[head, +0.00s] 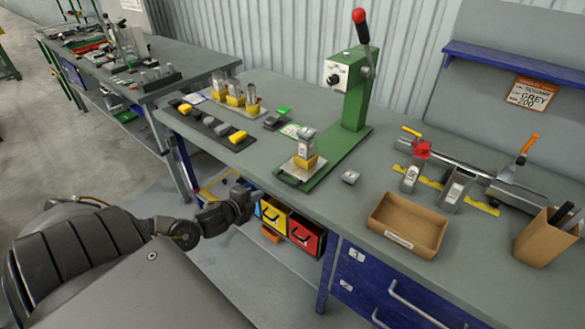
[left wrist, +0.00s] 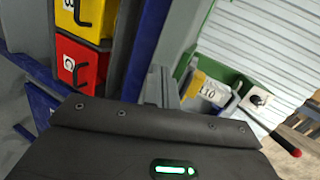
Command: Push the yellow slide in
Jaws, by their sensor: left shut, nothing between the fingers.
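A yellow drawer-like box (head: 273,214) with a black handle is below the table's front edge. It also shows at the upper left of the left wrist view (left wrist: 88,17). A red one (head: 306,236) is beside it. A yellow block (head: 304,162) carrying a grey part sits on the plate of the green press (head: 354,100). I cannot tell from its looks which yellow piece is the slide. My left gripper (head: 250,196) is shut and empty, low at the table's front edge, close to the yellow box in the head view; contact cannot be told. My right gripper is not in view.
The press has a lever with a red knob (head: 359,15). A brown tray (head: 408,224), a small grey part (head: 350,176) and a brown tool holder (head: 548,236) are on the table. A dark strip (head: 212,130) with yellow and grey blocks lies at the left. Blue drawers (head: 388,290) are below.

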